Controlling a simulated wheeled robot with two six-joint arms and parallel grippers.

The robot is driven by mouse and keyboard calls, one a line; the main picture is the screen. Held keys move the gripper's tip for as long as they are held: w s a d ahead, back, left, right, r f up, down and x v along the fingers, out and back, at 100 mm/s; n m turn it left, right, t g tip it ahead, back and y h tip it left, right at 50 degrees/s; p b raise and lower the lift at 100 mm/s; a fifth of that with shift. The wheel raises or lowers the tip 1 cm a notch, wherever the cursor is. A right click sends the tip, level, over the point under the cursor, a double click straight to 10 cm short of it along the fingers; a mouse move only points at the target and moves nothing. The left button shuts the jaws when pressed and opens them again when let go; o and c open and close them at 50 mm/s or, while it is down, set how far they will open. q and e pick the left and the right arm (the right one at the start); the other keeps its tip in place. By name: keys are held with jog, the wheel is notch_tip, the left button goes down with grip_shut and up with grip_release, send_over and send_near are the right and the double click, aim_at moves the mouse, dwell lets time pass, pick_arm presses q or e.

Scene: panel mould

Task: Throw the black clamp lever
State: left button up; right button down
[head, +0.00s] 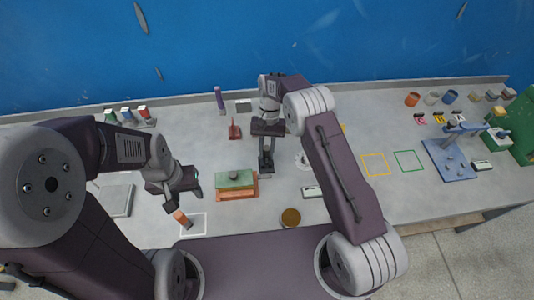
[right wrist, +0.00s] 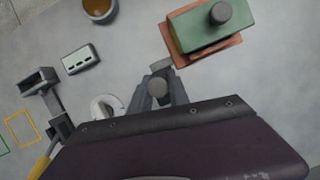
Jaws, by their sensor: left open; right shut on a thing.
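The clamp lever (right wrist: 158,88) shows in the right wrist view as a dark, round-ended piece between my right fingers, beside the mould. My right gripper (head: 266,169) is shut on it; in the head view the lever is mostly hidden by the gripper. The mould is a green block (head: 235,178) on an orange-brown base (head: 237,194), just left of my right gripper. It also shows in the right wrist view (right wrist: 212,25), with a dark knob on top. My left gripper (head: 187,204) is open at the left of the mould.
An orange-ended piece (head: 181,216) is by the white outline, below my left gripper. A brown bowl (head: 290,217) stands at the front edge. A small pale box (head: 312,191) and white ring (right wrist: 105,106) lie right of the mould. A blue fixture (head: 452,163) stands far right.

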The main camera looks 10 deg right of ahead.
jog(key=shift+w, duration=0.15)
jog(key=c, duration=1.3)
grip_release()
jog(key=shift+o, duration=0.2)
jog(key=shift+r, duration=0.1)
jog(key=shift+w+r, duration=0.2)
jog(key=shift+r, duration=0.05)
jog(key=b+v, duration=0.1)
jog(key=v, duration=0.7)
jog(key=shift+r, duration=0.15)
